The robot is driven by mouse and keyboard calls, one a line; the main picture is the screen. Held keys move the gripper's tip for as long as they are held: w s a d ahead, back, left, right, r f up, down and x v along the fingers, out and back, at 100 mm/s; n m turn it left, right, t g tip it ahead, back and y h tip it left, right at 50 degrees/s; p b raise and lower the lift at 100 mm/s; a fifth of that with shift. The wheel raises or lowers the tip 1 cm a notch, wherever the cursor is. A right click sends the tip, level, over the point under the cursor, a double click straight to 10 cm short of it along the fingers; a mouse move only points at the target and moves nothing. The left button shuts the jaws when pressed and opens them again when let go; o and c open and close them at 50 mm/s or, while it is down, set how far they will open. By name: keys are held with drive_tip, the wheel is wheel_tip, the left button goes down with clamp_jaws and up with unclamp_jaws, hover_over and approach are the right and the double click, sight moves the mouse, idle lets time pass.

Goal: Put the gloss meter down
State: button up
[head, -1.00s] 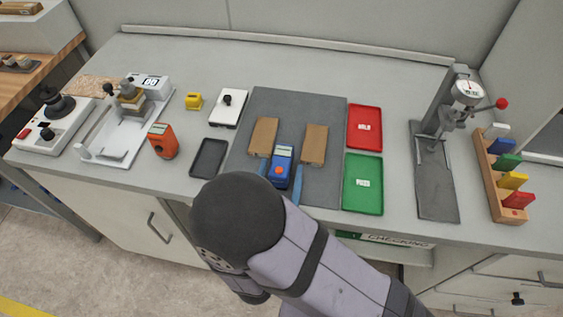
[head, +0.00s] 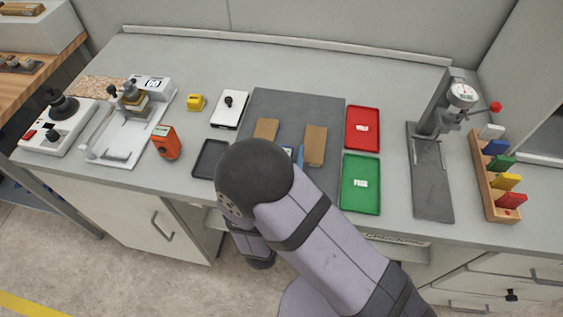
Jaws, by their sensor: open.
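The blue handheld meter, which I take as the gloss meter (head: 288,151), is on the grey mat between two brown panels. Only a sliver of its top end shows; my arm covers the rest. My gripper (head: 300,157) is open around this spot, with one blue finger showing just right of the meter. The other finger is hidden, so I cannot tell whether either finger touches the meter.
A black tray (head: 210,158) and an orange meter (head: 166,143) are to the left. A red tray (head: 362,127) and a green tray (head: 361,184) are to the right. A dial gauge stand (head: 432,180) and a wooden rack (head: 482,175) stand farther right. The mat's back part (head: 297,104) is clear.

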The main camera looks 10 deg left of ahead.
drive_tip(key=shift+w, duration=0.75)
drive_tip(key=c, duration=1.4)
drive_tip(key=shift+r, duration=0.15)
drive_tip(key=shift+r, duration=4.85)
